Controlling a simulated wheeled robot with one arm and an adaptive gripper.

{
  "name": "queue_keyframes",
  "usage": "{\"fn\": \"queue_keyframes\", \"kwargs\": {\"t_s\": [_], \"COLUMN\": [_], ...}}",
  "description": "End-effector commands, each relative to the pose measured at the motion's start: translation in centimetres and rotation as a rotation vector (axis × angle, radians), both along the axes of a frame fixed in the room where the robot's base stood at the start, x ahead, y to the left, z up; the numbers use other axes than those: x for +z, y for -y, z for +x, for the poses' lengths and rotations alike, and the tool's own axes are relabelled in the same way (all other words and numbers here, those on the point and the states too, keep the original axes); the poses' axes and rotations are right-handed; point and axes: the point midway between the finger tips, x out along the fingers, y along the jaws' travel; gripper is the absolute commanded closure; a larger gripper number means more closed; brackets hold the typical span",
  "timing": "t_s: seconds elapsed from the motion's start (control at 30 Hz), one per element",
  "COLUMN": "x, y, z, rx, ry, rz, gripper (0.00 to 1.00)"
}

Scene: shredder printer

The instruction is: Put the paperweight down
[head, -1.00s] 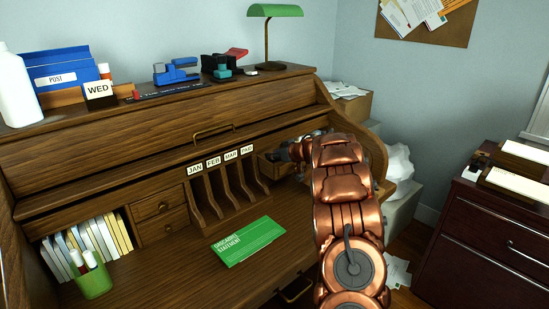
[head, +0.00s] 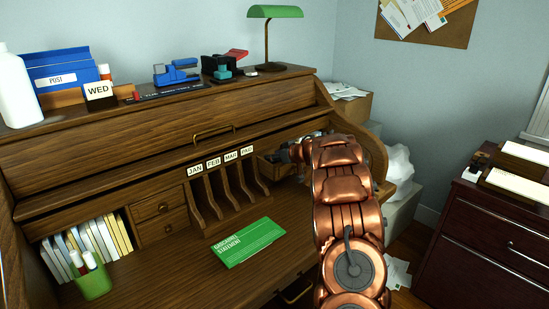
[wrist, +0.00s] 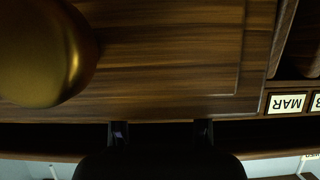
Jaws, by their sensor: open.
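My gripper (head: 290,153) reaches into the right side of the roll-top desk, beside the month slots, partly hidden by my copper arm. In the wrist view my gripper (wrist: 160,134) shows two dark fingers apart, with nothing visible between them. A rounded brass-coloured thing (wrist: 42,55) is close to the camera at upper left of the wrist view, apart from the fingers. I cannot tell whether it is the paperweight or a knob. No paperweight can be made out in the head view.
The desk top (head: 190,265) holds a green statement booklet (head: 248,242) and a green pen cup (head: 93,278). Month slots (head: 228,185) stand left of my gripper; the MAR label (wrist: 286,104) appears upside down in the wrist view. A dark cabinet (head: 480,240) stands at right.

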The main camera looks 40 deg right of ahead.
Motion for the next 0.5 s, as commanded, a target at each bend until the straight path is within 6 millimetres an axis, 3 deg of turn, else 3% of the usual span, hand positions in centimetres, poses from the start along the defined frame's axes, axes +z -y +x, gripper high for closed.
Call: {"fn": "queue_keyframes", "kwargs": {"t_s": [0.5], "x": [3.1], "y": [0.0], "z": [-6.3], "rx": [-0.003], "ry": [0.000], "rz": [0.000], "gripper": [0.54]}}
